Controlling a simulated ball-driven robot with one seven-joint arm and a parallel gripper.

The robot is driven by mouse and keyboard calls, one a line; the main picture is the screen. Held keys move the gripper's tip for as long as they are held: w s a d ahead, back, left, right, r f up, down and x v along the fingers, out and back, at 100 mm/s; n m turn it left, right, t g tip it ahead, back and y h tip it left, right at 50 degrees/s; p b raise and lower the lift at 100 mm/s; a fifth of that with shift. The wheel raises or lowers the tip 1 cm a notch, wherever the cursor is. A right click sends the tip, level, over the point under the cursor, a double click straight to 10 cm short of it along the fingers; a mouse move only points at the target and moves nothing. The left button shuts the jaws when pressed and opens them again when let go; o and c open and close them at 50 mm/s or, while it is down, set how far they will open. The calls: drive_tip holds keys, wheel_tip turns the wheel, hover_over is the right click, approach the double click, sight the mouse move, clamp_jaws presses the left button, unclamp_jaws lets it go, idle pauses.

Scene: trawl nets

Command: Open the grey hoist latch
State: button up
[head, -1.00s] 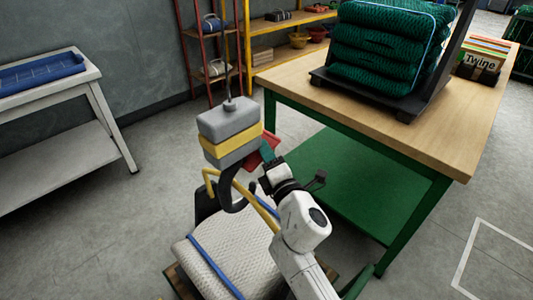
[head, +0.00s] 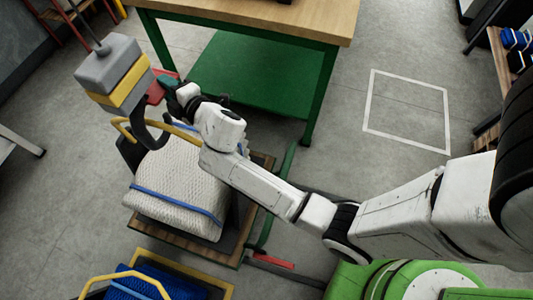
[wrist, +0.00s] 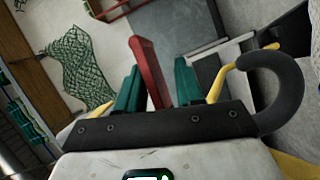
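The hoist block (head: 112,72) is grey with a yellow band and hangs from a rod at the upper left of the head view. Its dark hook (head: 150,137) curves below it, and shows at the right in the wrist view (wrist: 283,85). A red flat lever (head: 156,92) sticks out from the block's right side. My gripper (head: 168,84) is beside the block at this lever. In the wrist view the red lever (wrist: 150,72) stands between my two teal fingers (wrist: 157,82). They are apart, with a gap on the right side; contact on the left is unclear.
A white net bale (head: 175,185) with blue straps and a yellow sling lies on a wooden pallet under the hook. A green-framed workbench (head: 265,75) stands behind. A yellow-edged crate (head: 190,280) with blue net is at the front.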

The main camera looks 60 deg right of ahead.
drive_tip(key=m+p, duration=0.1)
drive_tip(key=m+g+p, duration=0.1)
drive_tip(key=p, duration=0.1)
drive_tip(key=shift+a+f+y, duration=0.3)
drive_tip(key=shift+f, duration=0.05)
drive_tip(key=s+f+m+g+y, duration=0.1)
drive_tip(key=s+f+m+g, duration=0.1)
drive_tip(key=s, duration=0.8)
drive_tip(key=s+f+m+g+p, duration=0.1)
drive_tip(key=s+f+m+g, duration=0.2)
drive_tip(key=s+g, duration=0.3)
drive_tip(key=s+a+f+m+g+y, duration=0.1)
drive_tip(key=s+f+m+g, duration=0.2)
drive_tip(key=s, duration=1.1)
drive_tip(key=shift+m+g+y+p, duration=0.3)
drive_tip(key=shift+m+g+p, duration=0.15)
drive_tip(key=shift+m, duration=0.65)
drive_tip(key=shift+w+a+f, duration=0.1)
